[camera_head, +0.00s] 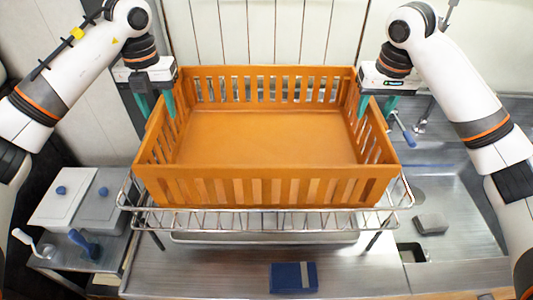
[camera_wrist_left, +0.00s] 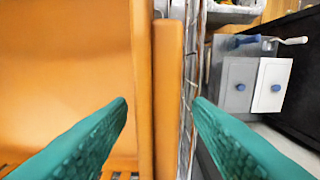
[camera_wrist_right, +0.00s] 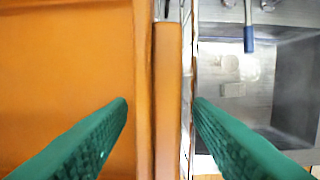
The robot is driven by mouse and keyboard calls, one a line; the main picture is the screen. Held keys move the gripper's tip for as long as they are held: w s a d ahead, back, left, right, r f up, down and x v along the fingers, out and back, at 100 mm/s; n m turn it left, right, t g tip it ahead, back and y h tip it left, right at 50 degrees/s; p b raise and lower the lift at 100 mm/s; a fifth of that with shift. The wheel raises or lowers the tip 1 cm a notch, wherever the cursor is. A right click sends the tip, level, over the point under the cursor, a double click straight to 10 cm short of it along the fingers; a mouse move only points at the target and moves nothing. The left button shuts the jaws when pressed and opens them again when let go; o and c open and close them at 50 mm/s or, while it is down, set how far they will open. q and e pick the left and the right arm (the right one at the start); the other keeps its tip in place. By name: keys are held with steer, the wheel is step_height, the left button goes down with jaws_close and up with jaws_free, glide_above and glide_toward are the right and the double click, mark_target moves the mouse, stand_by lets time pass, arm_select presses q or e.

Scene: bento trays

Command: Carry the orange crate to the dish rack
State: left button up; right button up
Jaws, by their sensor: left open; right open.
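The orange crate (camera_head: 265,185) is empty and sits level on the wire dish rack (camera_head: 265,222), in the middle of the head view. My left gripper (camera_head: 155,103) is open at the crate's left side, with one finger inside the wall and one outside. The left wrist view shows the crate's rim (camera_wrist_left: 168,95) between its green fingers, with gaps on both sides. My right gripper (camera_head: 376,105) is open at the right side in the same way. The crate's rim (camera_wrist_right: 168,100) stands between its fingers in the right wrist view.
A metal sink (camera_head: 450,210) with a grey block (camera_head: 431,224) lies to the right. A blue-handled tap (camera_head: 403,128) stands beside the crate. Two lidded grey containers (camera_head: 95,197) are at left. A dark blue item (camera_head: 293,277) lies on the front counter. A wall stands behind.

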steer(key=shift+r, duration=0.2)
arm_select(q)
step_height(320, 180, up, 12)
steer(key=shift+f, duration=0.2)
arm_select(e)
step_height(320, 180, up, 12)
steer(key=s, duration=0.2)
steer(key=shift+f, duration=0.25)
